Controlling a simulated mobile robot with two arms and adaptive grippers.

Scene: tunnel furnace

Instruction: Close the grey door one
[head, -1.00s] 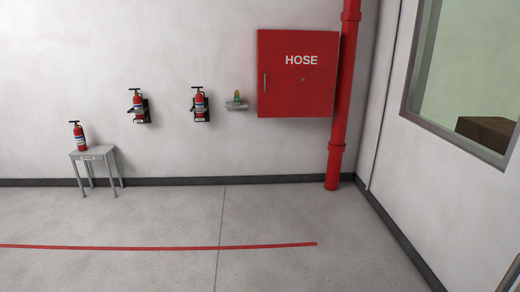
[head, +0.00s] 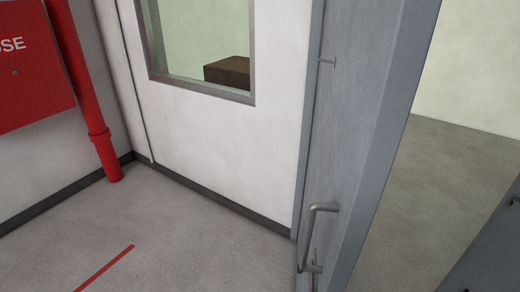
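A grey door (head: 350,120) stands in the right half of the head view, seen at a steep angle. It has a bent metal handle (head: 318,235) low on its face and a small metal fitting (head: 327,62) higher up. To its right is an open gap showing the floor (head: 430,190) and pale wall of a space beyond. Another dark grey panel (head: 490,245) is cut off at the lower right, with small dark fittings at its edge. I cannot tell which of the two is door one. Neither of my grippers is in view.
A white wall (head: 215,135) with a window and dark skirting stands left of the grey door. A brown box (head: 228,72) shows through the window. A red pipe (head: 95,110) and red hose cabinet (head: 28,70) are at the left. The floor (head: 190,240) in front is clear.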

